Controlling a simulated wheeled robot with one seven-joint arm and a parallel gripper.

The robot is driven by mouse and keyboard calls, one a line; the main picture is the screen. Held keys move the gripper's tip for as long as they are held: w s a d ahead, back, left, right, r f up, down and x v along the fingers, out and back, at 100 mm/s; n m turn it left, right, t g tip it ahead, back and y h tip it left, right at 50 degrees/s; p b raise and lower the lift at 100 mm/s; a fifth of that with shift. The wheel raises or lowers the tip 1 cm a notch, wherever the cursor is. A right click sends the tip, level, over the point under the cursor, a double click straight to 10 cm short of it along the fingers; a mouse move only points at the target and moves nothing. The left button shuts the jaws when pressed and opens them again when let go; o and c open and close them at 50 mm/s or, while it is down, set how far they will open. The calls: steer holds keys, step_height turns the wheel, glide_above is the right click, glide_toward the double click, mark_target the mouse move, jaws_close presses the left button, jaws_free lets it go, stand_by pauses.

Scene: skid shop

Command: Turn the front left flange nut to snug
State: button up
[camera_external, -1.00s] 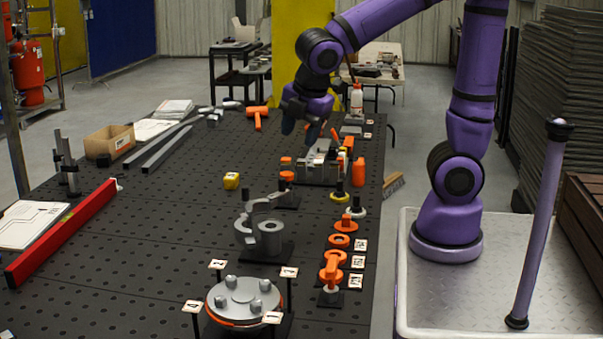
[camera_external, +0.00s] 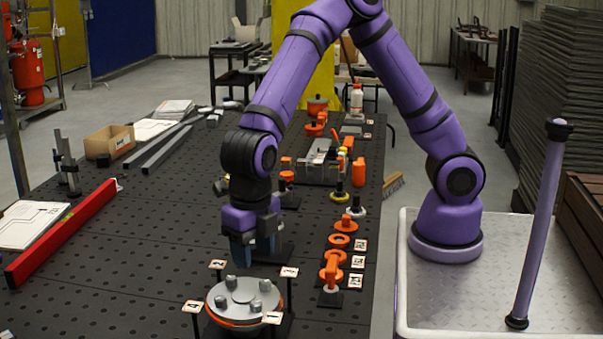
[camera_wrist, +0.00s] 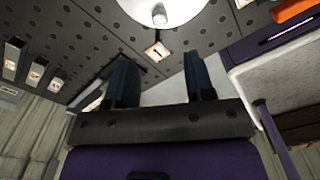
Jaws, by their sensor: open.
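The round grey flange (camera_external: 243,296) with an orange lower rim stands on a dark base at the table's near end. Several grey nuts stand on its top, including one at the left (camera_external: 220,301) and one at the near side (camera_external: 256,306). Numbered cards on posts surround it. My gripper (camera_external: 256,258) points down just behind the flange, open and empty, apart from the nuts. In the wrist view, my gripper (camera_wrist: 163,78) has its two fingers apart with nothing between them. The flange (camera_wrist: 175,12) and one nut (camera_wrist: 158,14) show at the top edge, beyond card 1 (camera_wrist: 157,52).
Card posts (camera_external: 217,264) (camera_external: 289,271) stand close to my gripper. Orange parts (camera_external: 333,270) line the table's right side. A red level (camera_external: 62,232) lies at the left. The perforated table between level and flange is mostly clear. My arm hides the grey clamp-like part behind it.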

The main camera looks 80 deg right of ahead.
mark_target(256, 302)
step_height(256, 302, down, 11)
steer(key=shift+r, duration=0.1)
stand_by(0.4)
steer(key=shift+c, duration=0.2)
jaws_close()
